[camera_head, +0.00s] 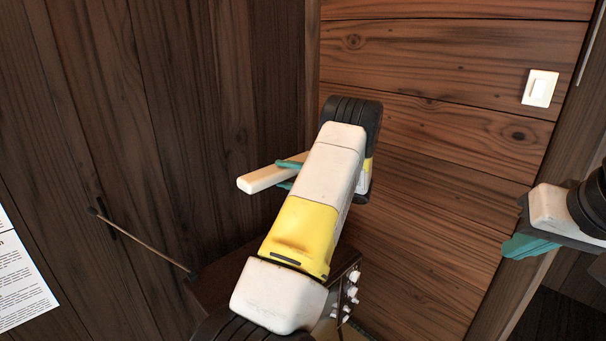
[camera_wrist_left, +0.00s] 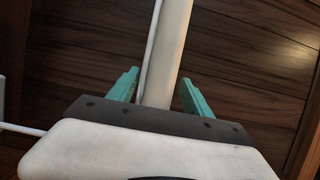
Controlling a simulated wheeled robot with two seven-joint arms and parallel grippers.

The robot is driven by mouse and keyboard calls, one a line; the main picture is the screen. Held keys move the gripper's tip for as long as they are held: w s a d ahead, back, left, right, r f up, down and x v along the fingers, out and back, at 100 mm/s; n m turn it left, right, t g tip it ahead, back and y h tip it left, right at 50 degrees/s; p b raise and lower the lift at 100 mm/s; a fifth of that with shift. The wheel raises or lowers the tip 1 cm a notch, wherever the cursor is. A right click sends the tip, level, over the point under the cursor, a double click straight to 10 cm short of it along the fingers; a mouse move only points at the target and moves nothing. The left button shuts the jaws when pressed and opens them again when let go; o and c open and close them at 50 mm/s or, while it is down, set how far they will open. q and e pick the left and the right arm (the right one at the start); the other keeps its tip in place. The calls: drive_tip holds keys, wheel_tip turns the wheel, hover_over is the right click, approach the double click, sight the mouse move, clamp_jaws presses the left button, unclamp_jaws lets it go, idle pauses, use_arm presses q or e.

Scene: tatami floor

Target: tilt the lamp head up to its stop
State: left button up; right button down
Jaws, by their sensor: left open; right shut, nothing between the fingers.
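The lamp head, a cream-white bar (camera_head: 262,179), sticks out to the left of my left gripper in the head view, tilted slightly up to the right. My left gripper (camera_head: 279,174) is open, with its teal fingers on either side of the bar. In the left wrist view the bar (camera_wrist_left: 170,45) runs up between the open fingers of the left gripper (camera_wrist_left: 160,78), with a visible gap to the right finger. My left arm hides the rest of the lamp in the head view. My right gripper (camera_head: 530,245) is shut and empty at the right, away from the lamp.
A dark brown box (camera_head: 215,287) with several white knobs (camera_head: 352,290) stands below my left arm. A thin rod (camera_head: 145,243) with a dark tip rises from it to the left. Wooden walls close in behind, with a light switch (camera_head: 540,88) and a printed sheet (camera_head: 22,275).

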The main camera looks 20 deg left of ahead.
use_arm(q)
drive_tip(key=shift+a, duration=0.9)
clamp_jaws()
idle(0.8)
